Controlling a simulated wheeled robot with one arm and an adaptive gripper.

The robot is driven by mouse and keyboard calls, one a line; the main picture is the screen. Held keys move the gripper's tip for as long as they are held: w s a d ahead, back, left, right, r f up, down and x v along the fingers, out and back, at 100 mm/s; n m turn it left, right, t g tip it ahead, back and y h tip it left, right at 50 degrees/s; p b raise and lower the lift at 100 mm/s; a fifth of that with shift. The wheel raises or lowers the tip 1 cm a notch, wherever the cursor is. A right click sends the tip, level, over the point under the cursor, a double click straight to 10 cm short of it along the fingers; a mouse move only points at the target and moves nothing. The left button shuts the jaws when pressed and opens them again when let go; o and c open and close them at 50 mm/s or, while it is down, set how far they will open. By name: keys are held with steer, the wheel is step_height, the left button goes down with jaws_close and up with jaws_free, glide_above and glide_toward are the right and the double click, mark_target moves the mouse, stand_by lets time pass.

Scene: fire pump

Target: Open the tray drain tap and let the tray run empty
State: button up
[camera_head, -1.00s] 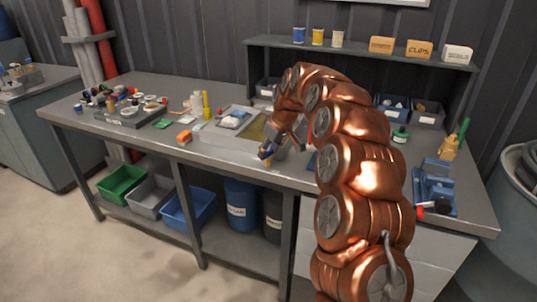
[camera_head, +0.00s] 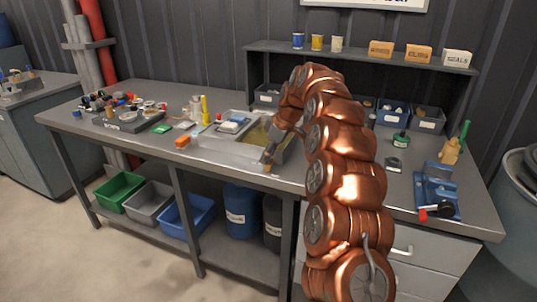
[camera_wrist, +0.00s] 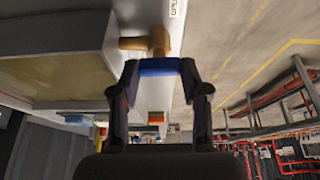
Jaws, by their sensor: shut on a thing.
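The shallow tray (camera_head: 215,143) stands at the front edge of the bench with yellowish liquid (camera_head: 257,135) in it. The liquid also shows at left in the wrist view (camera_wrist: 50,80). The brass drain tap (camera_wrist: 157,42) sticks out of the tray's side wall; only a little of it shows in the head view (camera_head: 267,168). My gripper (camera_wrist: 160,67) is shut on the tap's blue handle (camera_wrist: 160,68), with one finger at each end. In the head view my gripper (camera_head: 269,154) is at the tray's front right corner. No running liquid is visible.
A label reading "OPEN" (camera_wrist: 175,8) is beside the tap. An orange block (camera_head: 183,141) lies left of the tray. A blue vise (camera_head: 437,190) stands on the right of the bench. Drums (camera_head: 242,209) and bins (camera_head: 188,213) are on the shelf below.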

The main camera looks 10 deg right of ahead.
steer(key=o, duration=1.1)
steer(key=shift+o, duration=0.2)
